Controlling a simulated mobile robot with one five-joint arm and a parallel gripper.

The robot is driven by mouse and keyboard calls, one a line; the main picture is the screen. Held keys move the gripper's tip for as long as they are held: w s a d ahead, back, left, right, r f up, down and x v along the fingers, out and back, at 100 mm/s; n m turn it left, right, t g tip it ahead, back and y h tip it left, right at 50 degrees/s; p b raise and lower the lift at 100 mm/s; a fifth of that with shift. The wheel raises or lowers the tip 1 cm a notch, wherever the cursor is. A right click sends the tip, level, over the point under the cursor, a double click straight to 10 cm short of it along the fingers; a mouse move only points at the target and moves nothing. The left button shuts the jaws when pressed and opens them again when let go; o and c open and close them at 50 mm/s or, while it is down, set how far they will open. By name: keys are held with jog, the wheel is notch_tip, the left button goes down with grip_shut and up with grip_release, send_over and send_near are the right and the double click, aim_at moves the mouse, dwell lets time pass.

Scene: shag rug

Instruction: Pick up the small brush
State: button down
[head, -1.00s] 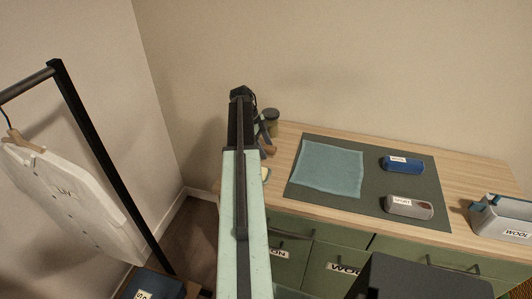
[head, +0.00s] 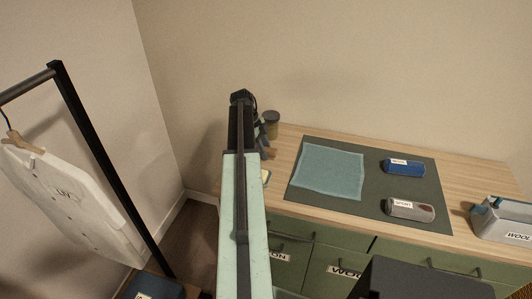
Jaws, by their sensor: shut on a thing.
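My arm reaches forward over the left end of the wooden counter. My gripper (head: 262,138) shows only in part at its far end, dark and mostly behind the arm. A small brown piece (head: 269,153) shows beside the jaws. It looks like part of the small brush held in them, but its bristles and most of its shape are hidden. I cannot tell how far it is above the counter.
A dark jar (head: 271,122) stands close behind the gripper. A grey caddy (head: 503,222) is at right. A clothes rack (head: 105,160) stands left.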

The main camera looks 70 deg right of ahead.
notch_tip(320, 180, up, 11)
jog(key=p, duration=1)
jog(key=shift+f+p, duration=0.2)
jog(key=shift+p, duration=0.1)
jog(key=c, duration=1.6)
grip_release()
jog(key=shift+c, duration=0.2)
jog(key=c, duration=0.5)
